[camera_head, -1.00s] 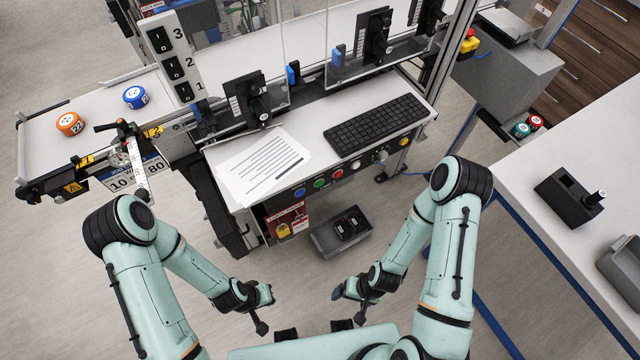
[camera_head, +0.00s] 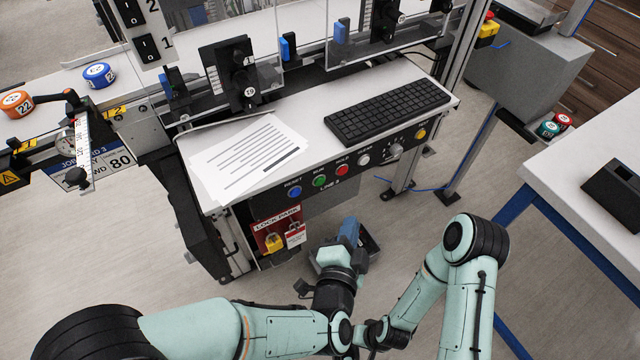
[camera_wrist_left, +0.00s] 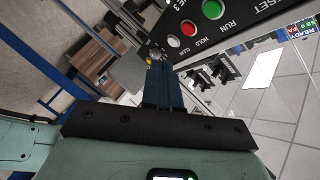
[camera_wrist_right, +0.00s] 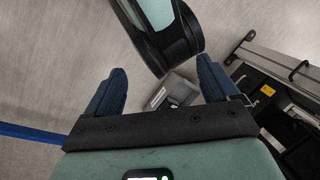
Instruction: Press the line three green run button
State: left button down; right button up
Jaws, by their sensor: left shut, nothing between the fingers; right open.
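The green run button (camera_head: 319,181) sits on the black front panel (camera_head: 375,155) labelled LINE 3, between the blue reset button (camera_head: 295,191) and the red hold button (camera_head: 342,170). In the left wrist view the green button (camera_wrist_left: 212,9) shows near the top, with RUN beside it. My left gripper (camera_head: 350,228) is shut and empty, below and in front of the panel, apart from the button. In the left wrist view its closed fingers (camera_wrist_left: 163,80) point toward the panel. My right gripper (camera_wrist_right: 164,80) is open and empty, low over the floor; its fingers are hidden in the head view.
A keyboard (camera_head: 388,110) and paper sheets (camera_head: 248,155) lie on the desk above the panel. A lock park board (camera_head: 279,232) hangs below it. A white table (camera_head: 590,165) stands at the right.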

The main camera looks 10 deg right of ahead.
aim_at(320, 182)
pick_arm(q)
jog(key=w+a+b, duration=0.2)
jog(key=w+a, duration=0.1)
jog(key=w, duration=0.5)
jog(key=shift+w, duration=0.15)
pick_arm(e)
jog(key=shift+t, duration=0.6)
jog(key=shift+w+d+f, duration=0.4)
jog(key=shift+w+f, duration=0.2)
jog(key=shift+w, duration=0.2)
jog(key=shift+w+d+f, duration=0.35)
jog(key=shift+w+f, duration=0.25)
jog(key=shift+w, duration=0.15)
pick_arm(q)
jog(key=shift+w, duration=0.1)
pick_arm(e)
jog(key=shift+r, duration=0.1)
pick_arm(q)
jog(key=shift+w+a, duration=0.15)
jog(key=shift+w, duration=0.15)
pick_arm(e)
jog(key=shift+r, duration=0.1)
